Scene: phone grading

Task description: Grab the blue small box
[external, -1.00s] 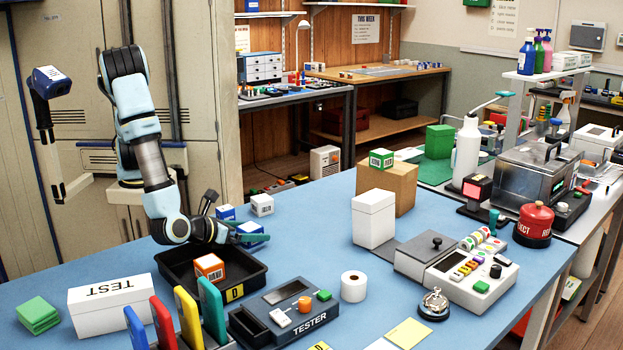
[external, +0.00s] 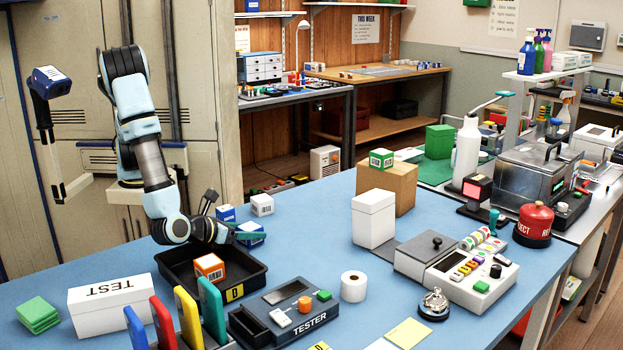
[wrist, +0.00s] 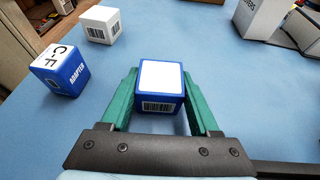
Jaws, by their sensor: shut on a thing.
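A small blue box with a white top and a barcode label (wrist: 161,88) sits between the green fingers of my gripper (wrist: 160,95) in the wrist view. The fingers are shut on its two sides. In the external view the held blue box (external: 251,234) is at or just above the blue table behind the black tray, partly hidden by my gripper (external: 247,233). A second blue and white box marked "C-F ADAPTER" (wrist: 61,72) stands to the left of it in the wrist view. That one also shows in the external view (external: 226,213).
A white barcoded box (external: 262,205) stands behind the held box. The black tray (external: 178,272) with an orange box (external: 210,267) lies in front. A tall white box (external: 373,219) stands to the right. The blue table between them is clear.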

